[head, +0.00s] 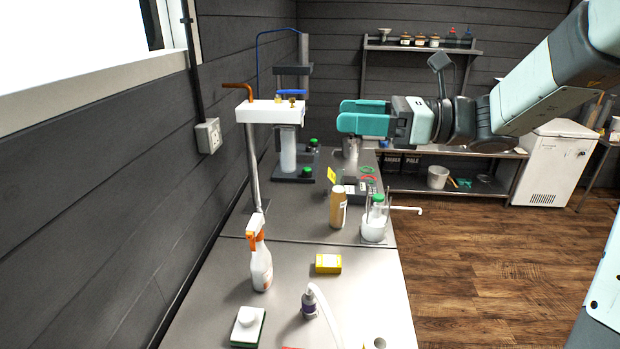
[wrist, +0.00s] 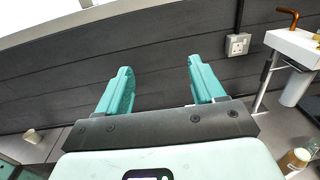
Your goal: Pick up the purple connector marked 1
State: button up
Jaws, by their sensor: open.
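A small connector with a purple band (head: 309,304) stands on the near part of the steel bench, with a white hose (head: 325,312) curving beside it. Its mark is too small to read. My gripper (head: 346,114) is raised high above the far part of the bench, well away from the connector, and points left. In the wrist view, my gripper (wrist: 158,66) has its two teal fingers spread apart with nothing between them. The connector does not show in the wrist view.
On the steel bench (head: 205,290) stand a spray bottle (head: 260,266), a yellow box (head: 328,263), a sponge with a white object on it (head: 248,325), a tan bottle (head: 337,208) and a green-capped flask (head: 374,224). A dark wall borders the bench at left.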

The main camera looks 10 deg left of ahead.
send_near(310, 301)
jog(key=a, duration=0.1)
jog(key=w+a+f, duration=0.1)
jog(key=shift+w+a+f, duration=0.15)
jog(key=shift+a+f, duration=0.15)
jog(key=shift+a, duration=0.1)
jog(key=shift+w+a, duration=0.2)
jog(key=shift+a, duration=3.5)
jog(key=c, duration=1.1)
